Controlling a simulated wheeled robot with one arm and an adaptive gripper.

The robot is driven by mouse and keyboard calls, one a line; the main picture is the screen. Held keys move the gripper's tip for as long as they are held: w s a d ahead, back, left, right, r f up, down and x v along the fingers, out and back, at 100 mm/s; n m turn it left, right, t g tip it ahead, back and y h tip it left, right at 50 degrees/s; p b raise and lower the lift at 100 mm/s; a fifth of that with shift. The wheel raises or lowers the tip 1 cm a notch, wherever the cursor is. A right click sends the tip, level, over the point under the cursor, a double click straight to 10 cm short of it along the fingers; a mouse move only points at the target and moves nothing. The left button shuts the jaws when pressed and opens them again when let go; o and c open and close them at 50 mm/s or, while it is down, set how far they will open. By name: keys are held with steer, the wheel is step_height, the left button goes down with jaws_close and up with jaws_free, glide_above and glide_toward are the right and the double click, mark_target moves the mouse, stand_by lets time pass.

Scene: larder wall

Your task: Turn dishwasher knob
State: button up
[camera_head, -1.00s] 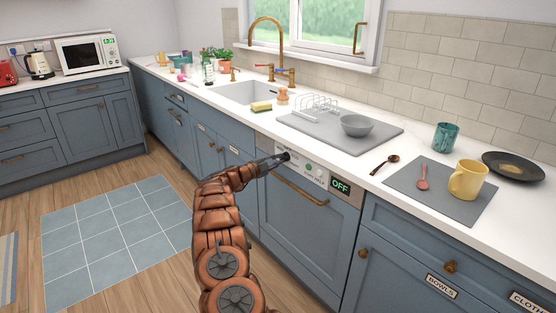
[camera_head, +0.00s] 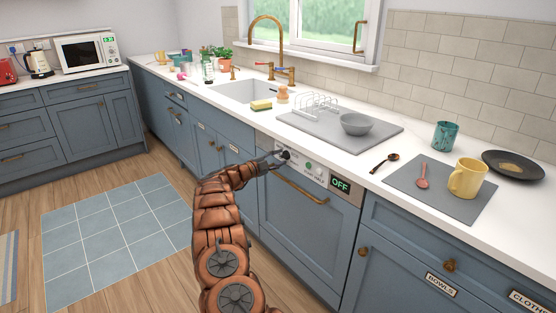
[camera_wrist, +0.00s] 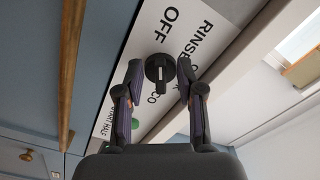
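The dishwasher (camera_head: 305,230) is a blue-fronted unit under the counter with a brass handle and a light control panel. Its display (camera_head: 340,185) reads OFF. The black round knob (camera_wrist: 160,69) sits on the panel, with printed words OFF and RINSE near it and others partly hidden. My gripper (camera_wrist: 160,73) is open, one finger on each side of the knob, with a small gap visible on both sides. In the head view my gripper (camera_head: 273,161) is at the panel's left end and partly hides the knob (camera_head: 285,155).
A green button (camera_head: 308,166) lies right of the knob. The brass handle (camera_head: 300,193) runs below the panel. The counter above holds a grey drying mat (camera_head: 375,140) with a rack and bowl. The floor in front is clear.

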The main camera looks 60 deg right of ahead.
steer(key=v, duration=1.2)
stand_by(0.6)
